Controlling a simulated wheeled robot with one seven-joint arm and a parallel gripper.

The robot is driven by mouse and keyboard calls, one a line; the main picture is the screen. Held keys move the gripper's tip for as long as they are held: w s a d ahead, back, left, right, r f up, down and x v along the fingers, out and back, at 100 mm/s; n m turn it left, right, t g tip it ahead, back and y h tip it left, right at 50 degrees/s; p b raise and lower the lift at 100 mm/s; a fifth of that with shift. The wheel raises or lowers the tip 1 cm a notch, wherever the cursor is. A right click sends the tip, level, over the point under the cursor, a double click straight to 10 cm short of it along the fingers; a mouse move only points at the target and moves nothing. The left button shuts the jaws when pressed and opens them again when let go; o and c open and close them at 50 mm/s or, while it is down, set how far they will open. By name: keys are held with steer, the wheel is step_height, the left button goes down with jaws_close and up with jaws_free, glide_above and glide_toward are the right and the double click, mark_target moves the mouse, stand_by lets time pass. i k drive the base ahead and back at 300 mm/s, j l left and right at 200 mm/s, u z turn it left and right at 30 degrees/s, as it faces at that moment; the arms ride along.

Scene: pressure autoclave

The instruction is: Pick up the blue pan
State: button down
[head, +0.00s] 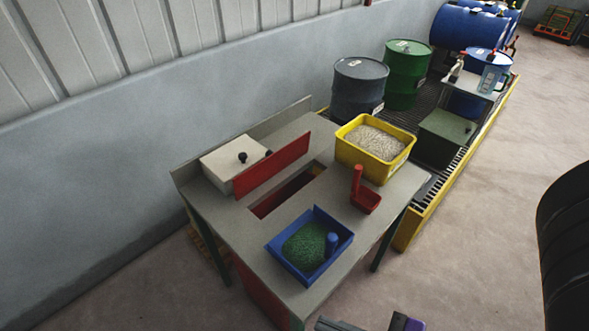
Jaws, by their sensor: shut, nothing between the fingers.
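The blue pan (291,266) is a shallow open blue tray on the near part of the grey table. It is tilted in the picture and partly filled with green granules (303,248). A short upright blue piece (332,242) stands at its right corner; I cannot tell whether it is a handle or a separate scoop.
On the table (238,238) are a red scoop (367,202), a yellow bin (400,161) of pale granules, a white box (221,163) and an upright red panel (272,163) beside a rectangular opening. Drums stand behind on a yellow-edged grating.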

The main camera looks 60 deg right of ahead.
mark_target(307, 248)
steer(key=i+j+u, duration=0.1)
steer(key=j+u, duration=0.3)
steer(key=i+j, duration=0.2)
steer(key=i, duration=0.25)
steer(key=i+j+z, duration=0.1)
steer(key=i, duration=0.35)
steer(key=i+j, duration=0.3)
steer(key=i, duration=0.15)
steer(key=i+j+z, duration=0.1)
steer(key=i, duration=0.35)
steer(key=i+j+z, duration=0.3)
steer(key=i, duration=0.25)
steer(key=i+j+z, duration=0.3)
steer(key=i, duration=0.25)
steer(key=l+z, duration=0.1)
steer(key=z, duration=2.5)
